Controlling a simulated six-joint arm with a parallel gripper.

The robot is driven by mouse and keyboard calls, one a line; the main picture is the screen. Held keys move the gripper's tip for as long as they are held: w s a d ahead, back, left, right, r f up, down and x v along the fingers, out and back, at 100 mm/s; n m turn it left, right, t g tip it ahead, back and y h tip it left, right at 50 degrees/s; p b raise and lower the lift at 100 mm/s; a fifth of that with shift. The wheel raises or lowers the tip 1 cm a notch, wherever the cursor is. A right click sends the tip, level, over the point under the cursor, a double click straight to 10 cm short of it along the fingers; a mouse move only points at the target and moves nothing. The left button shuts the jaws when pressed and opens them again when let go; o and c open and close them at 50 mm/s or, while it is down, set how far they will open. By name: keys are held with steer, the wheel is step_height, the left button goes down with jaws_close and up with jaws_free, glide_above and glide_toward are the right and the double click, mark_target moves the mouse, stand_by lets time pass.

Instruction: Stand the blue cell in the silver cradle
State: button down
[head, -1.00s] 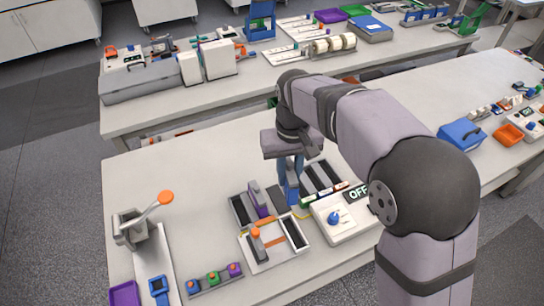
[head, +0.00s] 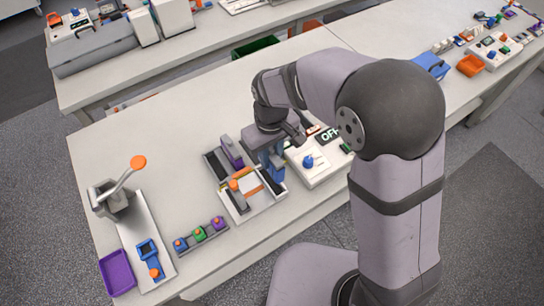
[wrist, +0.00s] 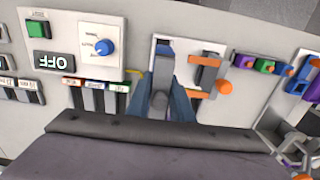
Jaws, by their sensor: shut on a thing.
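The blue cell, a grey block with a blue end (wrist: 165,49), is between the two fingers of my gripper (wrist: 165,100) in the wrist view. In the head view my gripper (head: 270,163) is shut on it over the right side of the silver cradle (head: 249,212), at that cradle's dark slot.
A purple cell (head: 231,151) stands in the dark rack behind the cradle. A white box with a blue knob (head: 309,161) and an OFF display (wrist: 54,60) is close on the right. A lever press (head: 113,203) and coloured button row (head: 200,235) are on the left.

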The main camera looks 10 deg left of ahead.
steer(key=shift+f+b, duration=3.05)
steer(key=shift+f, duration=0.7)
steer(key=shift+f, duration=0.25)
steer(key=c, duration=1.5)
jaws_free()
steer(key=shift+r+b, duration=0.9)
steer(key=shift+r, duration=2.8)
